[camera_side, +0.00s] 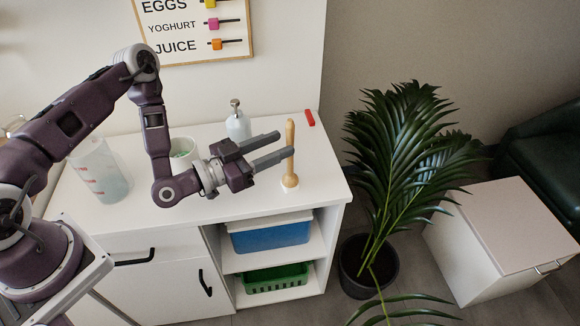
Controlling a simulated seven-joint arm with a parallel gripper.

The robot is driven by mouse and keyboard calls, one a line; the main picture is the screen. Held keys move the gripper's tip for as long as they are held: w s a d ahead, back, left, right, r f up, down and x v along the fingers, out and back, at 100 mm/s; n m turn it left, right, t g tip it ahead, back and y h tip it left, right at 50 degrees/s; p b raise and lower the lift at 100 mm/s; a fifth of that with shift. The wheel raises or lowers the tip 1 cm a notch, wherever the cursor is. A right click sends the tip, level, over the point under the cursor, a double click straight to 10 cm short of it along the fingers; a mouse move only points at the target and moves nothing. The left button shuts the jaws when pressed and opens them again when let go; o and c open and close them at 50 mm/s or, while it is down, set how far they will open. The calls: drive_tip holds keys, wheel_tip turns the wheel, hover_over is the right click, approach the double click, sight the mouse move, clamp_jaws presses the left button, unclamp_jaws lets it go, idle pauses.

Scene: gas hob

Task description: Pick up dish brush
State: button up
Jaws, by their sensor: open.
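The dish brush (290,172) stands upright near the right end of the white counter, with a pale wooden handle and its wider end down. My gripper (285,143) comes in from the left, roughly level, with its two dark fingers apart. The fingertips are at the upper part of the handle, and the lower fingertip overlaps it in the picture. I cannot tell whether the handle is between the fingers or touching one. The bristles are not clearly visible.
A soap bottle (238,124) stands behind my gripper, and a red item (309,118) lies at the counter's back right. A white cup (183,147) and a clear measuring jug (100,172) stand to the left. A potted palm (385,170) stands beyond the counter's right edge.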

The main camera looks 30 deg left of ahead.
drive_tip(key=x, duration=0.6)
drive_tip(key=shift+w+d+f, duration=0.25)
drive_tip(key=shift+w, duration=0.05)
clamp_jaws()
idle(0.9)
